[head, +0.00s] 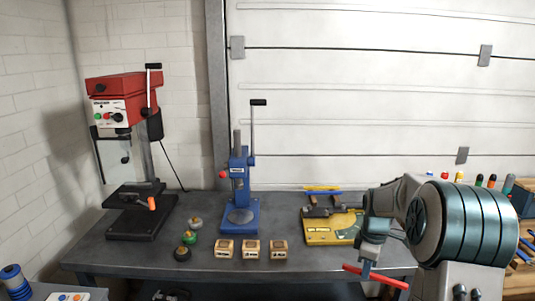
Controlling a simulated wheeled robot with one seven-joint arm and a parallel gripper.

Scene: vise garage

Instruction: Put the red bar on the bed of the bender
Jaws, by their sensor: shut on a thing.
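The red bar (390,282) is a thin rod near the front right of the bench. My gripper (367,268) is shut on it and holds it nearly level, tilted slightly down to the right. The bender (333,230) has a yellow base with dark metal parts on top and stands on the bench, behind and to the left of my gripper. My arm hides the bender's right side. The bar is apart from the bender, in front of it in the picture.
Several small wooden boxes (252,249) and round knobs (190,239) stand left of the bender. A blue press (241,190) and a red drill press (125,110) stand further left.

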